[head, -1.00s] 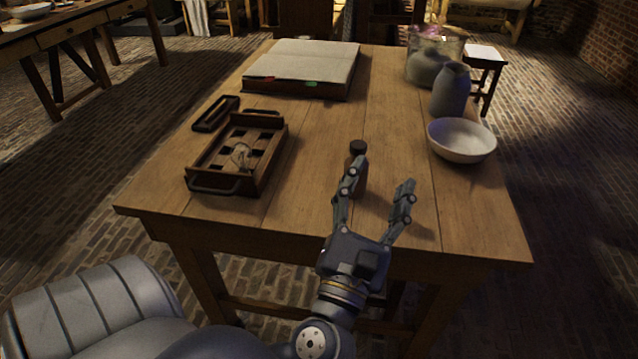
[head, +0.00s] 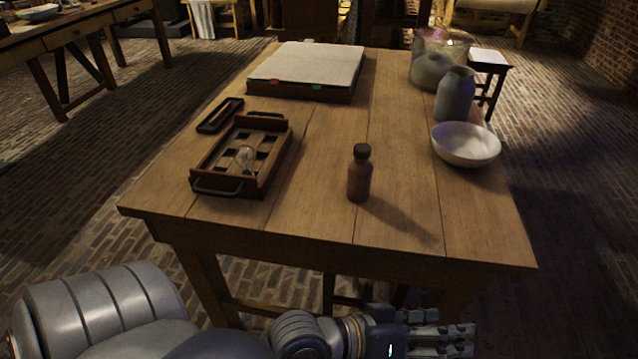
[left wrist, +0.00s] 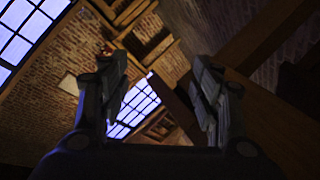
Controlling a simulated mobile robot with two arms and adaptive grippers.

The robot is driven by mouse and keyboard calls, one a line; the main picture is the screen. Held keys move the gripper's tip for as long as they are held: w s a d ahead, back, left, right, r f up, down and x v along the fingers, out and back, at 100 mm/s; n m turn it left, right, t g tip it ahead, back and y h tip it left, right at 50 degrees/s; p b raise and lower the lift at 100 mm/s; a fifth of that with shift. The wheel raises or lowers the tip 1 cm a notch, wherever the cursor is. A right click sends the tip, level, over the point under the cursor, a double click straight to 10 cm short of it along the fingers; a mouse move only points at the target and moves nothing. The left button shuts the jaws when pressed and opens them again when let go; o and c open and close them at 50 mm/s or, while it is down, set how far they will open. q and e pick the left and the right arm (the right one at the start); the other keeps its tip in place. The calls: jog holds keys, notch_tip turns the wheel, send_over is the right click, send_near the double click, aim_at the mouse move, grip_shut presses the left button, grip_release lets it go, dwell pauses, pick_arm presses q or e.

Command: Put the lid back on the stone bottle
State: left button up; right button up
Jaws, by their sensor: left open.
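A small brown bottle (head: 359,182) stands upright near the front middle of the table; it looks like the stone bottle. A dark lid (head: 362,151) sits on its neck; I cannot tell how tightly it is seated. My left gripper (head: 458,340) is low in front of the table's near edge, well apart from the bottle, pointing right. In the left wrist view its two fingers (left wrist: 160,95) are spread with nothing between them; behind them are brick walls and windows. My right gripper is not in view.
A wooden tray (head: 213,187) with a glass item stands left on the table (head: 310,225), a small dark tray (head: 220,114) behind it. A large book (head: 305,68) lies at the back. A white bowl (head: 465,145), grey jar (head: 455,95) and glass jar (head: 440,45) stand right.

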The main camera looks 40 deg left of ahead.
pick_arm(q)
jog(key=s+a+f+m+g+y, duration=0.1)
jog(key=s+a+f+g+y, duration=0.3)
jog(key=s+a+f, duration=0.2)
jog(key=s+a+f+m+g+y, duration=0.2)
jog(key=s+a+f+g+y, duration=0.2)
jog(key=a+f, duration=0.5)
jog(key=shift+s+a+f+m+y, duration=0.15)
jog(key=shift+s+f+m+y, duration=0.15)
jog(key=shift+s+f, duration=0.5)
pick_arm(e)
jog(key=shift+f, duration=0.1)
pick_arm(q)
jog(key=shift+s+r, duration=0.1)
jog(key=shift+r, duration=0.05)
